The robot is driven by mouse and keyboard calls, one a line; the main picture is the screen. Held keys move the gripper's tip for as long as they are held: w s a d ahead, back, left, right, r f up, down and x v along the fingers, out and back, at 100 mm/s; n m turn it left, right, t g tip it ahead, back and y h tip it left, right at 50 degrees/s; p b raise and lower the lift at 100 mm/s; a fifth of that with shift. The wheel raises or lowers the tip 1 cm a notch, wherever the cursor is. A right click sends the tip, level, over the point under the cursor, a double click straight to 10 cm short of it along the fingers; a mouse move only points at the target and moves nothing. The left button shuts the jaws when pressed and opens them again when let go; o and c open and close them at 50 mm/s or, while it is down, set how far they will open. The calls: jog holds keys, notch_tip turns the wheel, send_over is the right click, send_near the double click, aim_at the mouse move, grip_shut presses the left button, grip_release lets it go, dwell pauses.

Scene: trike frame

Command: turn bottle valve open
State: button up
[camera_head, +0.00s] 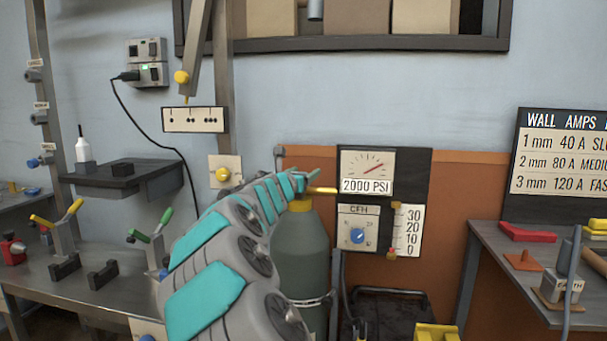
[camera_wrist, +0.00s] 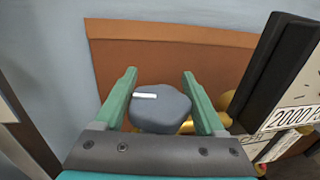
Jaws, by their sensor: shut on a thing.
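The grey-green gas bottle (camera_head: 300,250) stands upright in the middle of the head view, with yellow brass fittings (camera_head: 322,190) at its top. My gripper (camera_head: 300,178) reaches the bottle top, and my arm hides the valve there. In the wrist view, the dark grey valve knob (camera_wrist: 162,112) with a white mark sits between the two green fingers of my gripper (camera_wrist: 159,74). The fingers are closed on the knob's sides. The pressure gauge (camera_head: 366,170) is labelled 2000 PSI and its needle points up and to the right.
A flow panel with a blue CFH knob (camera_head: 358,236) and a scale (camera_head: 408,230) is just right of the bottle. A metal workbench (camera_head: 110,290) with clamps stands left. Another bench (camera_head: 500,270) with tools stands right. An orange board (camera_wrist: 170,45) is behind the knob.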

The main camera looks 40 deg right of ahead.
jog(key=c, duration=0.3)
